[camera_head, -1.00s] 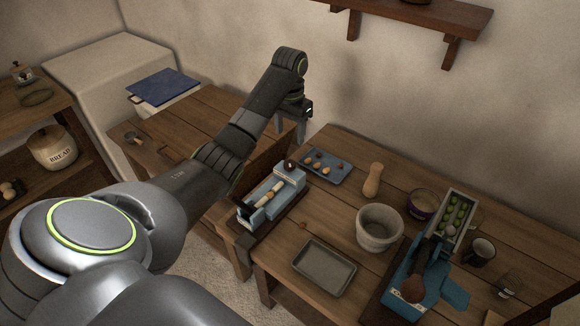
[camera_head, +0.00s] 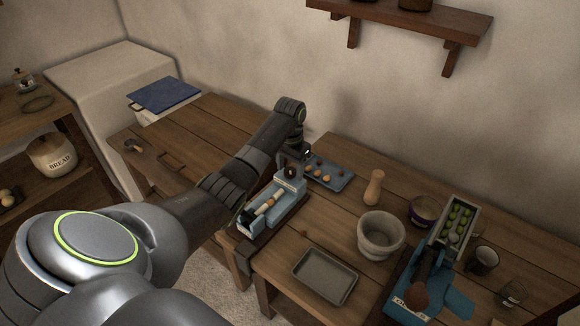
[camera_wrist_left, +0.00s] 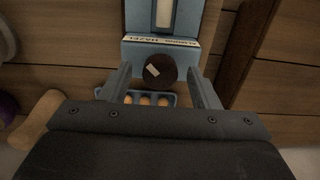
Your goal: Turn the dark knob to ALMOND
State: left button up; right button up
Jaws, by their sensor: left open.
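The dark round knob (camera_wrist_left: 160,70) has a pale pointer mark, slanted, on its face. It sits at the end of a pale blue device (camera_head: 256,216), beside a white label strip (camera_wrist_left: 162,41) whose upside-down words seem to include ALMOND; which word the mark points at I cannot tell. My left gripper (camera_wrist_left: 162,88) is open, its fingers apart on either side of the knob, with gaps showing. In the head view the left gripper (camera_head: 291,160) is right at the knob (camera_head: 290,171) and partly hides it. My right gripper is not in view.
A blue tray (camera_head: 337,184) with several nuts lies just behind the knob. A wooden pestle-like piece (camera_head: 374,188), a stone mortar (camera_head: 380,238) and a grey tray (camera_head: 324,276) stand to the right. Another blue device (camera_head: 403,297) is further right.

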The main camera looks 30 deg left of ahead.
pick_arm(q)
jog(key=shift+c, duration=0.5)
jog(key=c, duration=0.9)
